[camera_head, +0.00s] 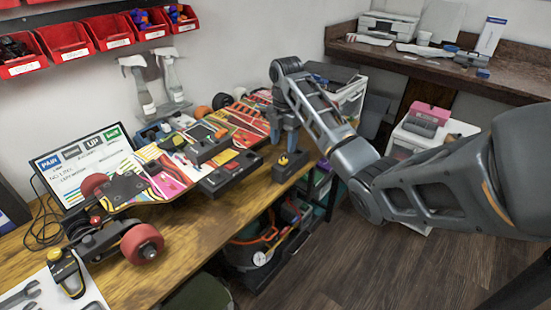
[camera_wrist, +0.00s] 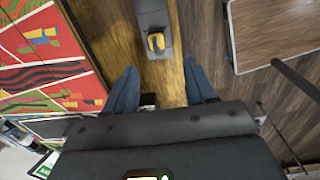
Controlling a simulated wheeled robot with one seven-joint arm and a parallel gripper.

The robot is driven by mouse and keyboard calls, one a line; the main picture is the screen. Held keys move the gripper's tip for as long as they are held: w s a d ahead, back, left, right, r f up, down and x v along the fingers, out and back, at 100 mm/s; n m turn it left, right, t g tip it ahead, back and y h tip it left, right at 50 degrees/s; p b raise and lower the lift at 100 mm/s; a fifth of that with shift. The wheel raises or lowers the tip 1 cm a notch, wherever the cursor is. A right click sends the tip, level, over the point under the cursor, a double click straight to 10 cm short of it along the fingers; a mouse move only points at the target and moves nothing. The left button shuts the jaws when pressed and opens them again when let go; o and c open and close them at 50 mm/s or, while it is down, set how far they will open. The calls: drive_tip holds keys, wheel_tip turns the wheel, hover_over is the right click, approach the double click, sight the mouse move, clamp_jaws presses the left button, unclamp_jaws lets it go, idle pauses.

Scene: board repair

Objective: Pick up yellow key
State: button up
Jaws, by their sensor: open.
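The yellow key (camera_wrist: 156,42) sits upright in the top of a dark block (camera_wrist: 152,14) in the wrist view. In the head view, the small yellow key (camera_head: 283,160) is on the dark block (camera_head: 291,170) at the front edge of the wooden bench. My gripper (camera_wrist: 161,78) is open and empty, with its two blue fingers apart and the key ahead of and between them in the picture. In the head view, my gripper (camera_head: 283,140) points down just behind and above the block; its fingertips are partly hard to make out.
Spray bottles (camera_head: 140,85) stand by the wall. Open floor (camera_head: 370,260) lies right of the bench.

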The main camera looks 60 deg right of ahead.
sight(284, 153)
drive_tip(key=shift+d+r, duration=0.35)
drive_tip(key=shift+d, duration=0.1)
drive_tip(key=shift+w+d+f, duration=0.1)
drive_tip(key=shift+f, duration=0.05)
wheel_tip(284, 153, down, 7)
drive_tip(key=shift+f+p, duration=0.15)
drive_tip(key=shift+p, duration=0.4)
clamp_jaws()
